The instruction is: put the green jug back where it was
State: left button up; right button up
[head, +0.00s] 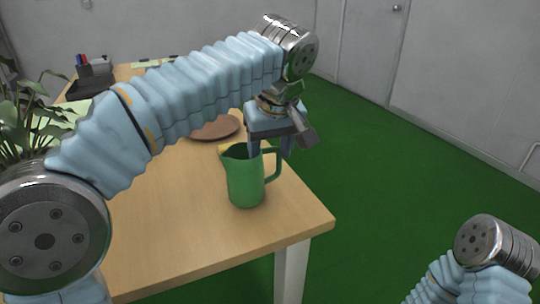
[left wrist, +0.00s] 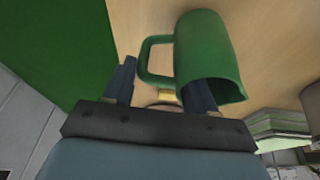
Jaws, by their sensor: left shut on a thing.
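The green jug (head: 244,184) is upright at the near right part of the wooden table, close to the right edge. Its handle faces right in the head view. I cannot tell whether its base touches the table. My left gripper (head: 269,149) comes down from above and is shut on the jug at its rim and handle side. In the left wrist view, the jug (left wrist: 208,50) shows its handle between the two fingers (left wrist: 161,90). One finger is at the mouth, and its exact contact is hidden. My right gripper is out of view.
A brown plate (head: 217,129) lies behind the jug, partly hidden by my left arm. A dark pen holder (head: 96,69) stands at the far left, near a plant (head: 22,110). The table's front left part (head: 170,230) is clear. Green floor (head: 390,190) lies to the right.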

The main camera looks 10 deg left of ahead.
pick_arm(q)
jog(key=shift+f, duration=0.5)
jog(key=shift+f, duration=0.1)
jog(key=o, duration=1.4)
jog(key=shift+o, duration=0.2)
jog(key=shift+r, duration=0.25)
jog(key=p+v, duration=0.3)
jog(key=v, duration=0.8)
jog(key=shift+s+r, duration=0.25)
jog(key=shift+r, duration=0.05)
